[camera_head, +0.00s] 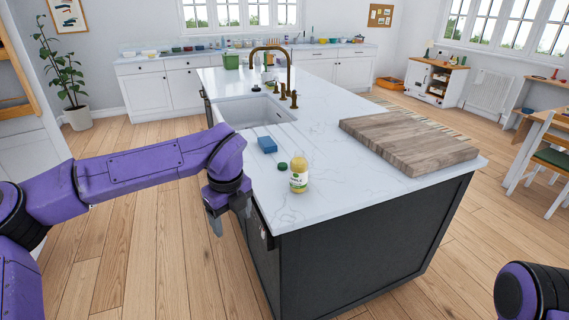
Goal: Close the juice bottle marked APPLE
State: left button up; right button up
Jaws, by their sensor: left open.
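The juice bottle (299,174) stands upright near the front left edge of the white island counter. It holds yellow juice and has a pale label too small to read; its top looks uncapped. A dark green cap (282,166) lies on the counter just left of the bottle. My left gripper (230,224) points down beside the island's left edge, left of the cap and bottle and apart from both. It is open and empty. Of my right arm only a dark and purple part shows at the bottom right; its gripper is out of view.
A blue block, perhaps a sponge (267,144), lies behind the cap. A sink (255,110) with a brass faucet (283,75) is further back. A thick wooden board (408,141) covers the counter's right part. The counter (350,192) right of the bottle is clear.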

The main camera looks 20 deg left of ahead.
aim_at(299, 165)
jog(key=i, duration=1.4)
